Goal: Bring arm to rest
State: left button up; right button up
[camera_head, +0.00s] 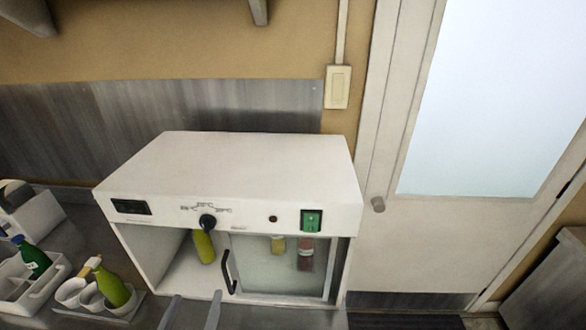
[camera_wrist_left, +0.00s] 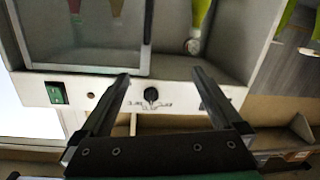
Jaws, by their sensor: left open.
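My left gripper (camera_head: 190,314) shows at the bottom edge of the head view, its two fingers apart and nothing between them. It is in front of the open left part of a white cabinet (camera_head: 240,165). In the left wrist view the same open, empty gripper (camera_wrist_left: 163,82) spans the dial (camera_wrist_left: 151,95) on the control panel, which appears upside down. The cabinet's glass door (camera_head: 280,265) covers its right part. A yellow-green bottle (camera_head: 204,246) stands inside the uncovered left part. My right gripper is in neither view.
Behind the glass are a yellow item (camera_head: 278,244) and a red one (camera_head: 306,252). The door's black handle (camera_head: 228,272) sticks out. To the left are a green bottle in a white caddy (camera_head: 40,292) and a yellow-green bottle (camera_head: 112,287) on a tray. A room door (camera_head: 420,235) is at right.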

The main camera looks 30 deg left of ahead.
pick_arm(q)
jog(key=w+d+r+t, duration=0.2)
jog(key=r, duration=0.6)
jog(key=w+d+r+t+h, duration=0.1)
jog(key=w+d+r+t, duration=0.15)
jog(key=r, duration=0.55)
jog(key=w+d+r+t, duration=0.1)
jog(key=w+r+t, duration=0.15)
jog(key=r, duration=0.55)
jog(key=s+d+r+m+t+h, duration=0.2)
jog(key=d+r+m+h, duration=0.2)
jog(key=r, duration=0.5)
jog(key=s+d+r+m+t+h, duration=0.2)
jog(key=d+r+m+t+h, duration=0.1)
jog(key=r, duration=0.7)
jog(key=shift+s+d+m+t+h, duration=0.35)
jog(key=shift+d+m+h, duration=0.45)
jog(key=shift+m+h, duration=0.35)
jog(key=shift+c, duration=0.3)
